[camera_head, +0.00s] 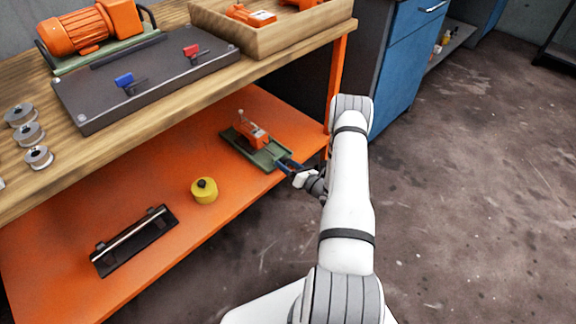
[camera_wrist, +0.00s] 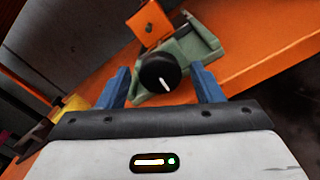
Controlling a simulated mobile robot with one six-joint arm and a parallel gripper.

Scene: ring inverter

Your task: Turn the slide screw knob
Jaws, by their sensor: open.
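The slide screw knob (camera_wrist: 160,73) is a round black knob with a white line on its face. It sits at the near end of a green slide base (camera_wrist: 194,50) that carries an orange block (camera_wrist: 150,22). In the head view the green slide (camera_head: 268,155) with its orange block (camera_head: 252,131) rests on the orange lower shelf near its right end. My gripper (camera_wrist: 160,88) is open, with one blue finger on each side of the knob; I cannot tell whether they touch it. In the head view my gripper (camera_head: 288,165) hides the knob.
The wooden worktop (camera_head: 190,100) overhangs the orange shelf (camera_head: 150,195). An orange table leg (camera_head: 338,75) stands close to my arm. A yellow cylinder (camera_head: 204,191) and a black rail with a rod (camera_head: 133,241) lie on the shelf. The floor at the right is clear.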

